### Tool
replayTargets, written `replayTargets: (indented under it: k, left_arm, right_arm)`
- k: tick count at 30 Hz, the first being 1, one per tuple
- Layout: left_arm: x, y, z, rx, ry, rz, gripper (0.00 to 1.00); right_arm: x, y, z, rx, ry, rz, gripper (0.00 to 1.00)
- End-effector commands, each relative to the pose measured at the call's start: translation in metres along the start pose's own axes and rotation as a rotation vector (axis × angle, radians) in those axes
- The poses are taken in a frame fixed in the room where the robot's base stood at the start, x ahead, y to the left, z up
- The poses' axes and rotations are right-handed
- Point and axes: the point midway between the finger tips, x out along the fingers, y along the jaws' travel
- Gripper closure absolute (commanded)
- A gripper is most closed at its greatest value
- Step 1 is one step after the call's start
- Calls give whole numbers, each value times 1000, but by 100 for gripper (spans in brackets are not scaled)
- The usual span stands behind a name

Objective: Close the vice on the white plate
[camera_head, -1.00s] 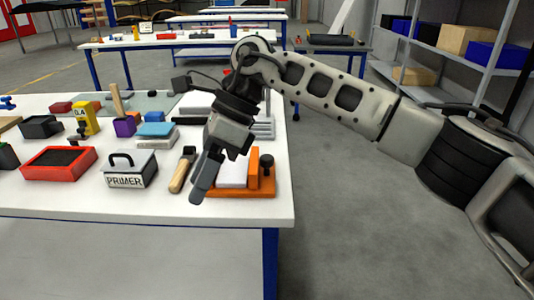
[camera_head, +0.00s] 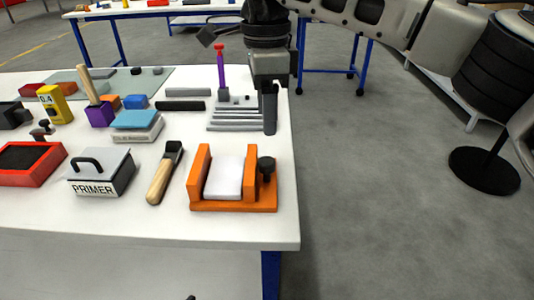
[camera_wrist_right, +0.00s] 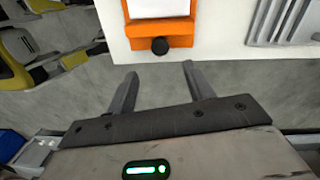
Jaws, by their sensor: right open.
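The orange vice (camera_head: 249,178) stands near the table's front right corner, with an upright wall on either side. The white plate (camera_head: 224,178) lies between these walls; I cannot tell whether both touch it. The vice's black knob (camera_head: 266,166) sticks out on its right side. My right gripper (camera_head: 270,112) is above and behind the vice, at the table's right edge, pointing down. In the right wrist view the right gripper (camera_wrist_right: 159,70) is open and empty, its fingers apart below the knob (camera_wrist_right: 160,46), not touching it. My left gripper is not in view.
A wooden-handled tool (camera_head: 163,175) lies left of the vice, beside the PRIMER box (camera_head: 101,174). Grey steps or bars (camera_head: 236,118) and a purple-and-red tool (camera_head: 221,72) are behind. Open floor (camera_head: 385,190) lies right of the table.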

Motion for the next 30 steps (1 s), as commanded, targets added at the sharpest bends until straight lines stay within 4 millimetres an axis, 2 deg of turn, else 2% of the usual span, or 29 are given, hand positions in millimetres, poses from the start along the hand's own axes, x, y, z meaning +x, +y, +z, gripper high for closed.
replayTargets:
  k: [1, 6, 12, 18, 27, 30]
  left_arm:
    - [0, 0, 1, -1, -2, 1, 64]
    - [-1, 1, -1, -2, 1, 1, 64]
    - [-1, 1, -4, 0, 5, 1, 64]
    - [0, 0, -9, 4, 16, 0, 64]
    - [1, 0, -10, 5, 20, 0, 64]
    - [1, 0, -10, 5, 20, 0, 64]
  right_arm:
    - [13, 0, -1, -1, 1, 4, 48]
    - [49, 1, 0, -1, 0, 4, 48]
    - [81, 0, 0, 0, -1, 2, 48]
    - [96, 0, 0, 1, -2, 0, 48]
    - [97, 0, 0, 1, -1, 0, 48]
    - [97, 0, 0, 1, -1, 0, 76]
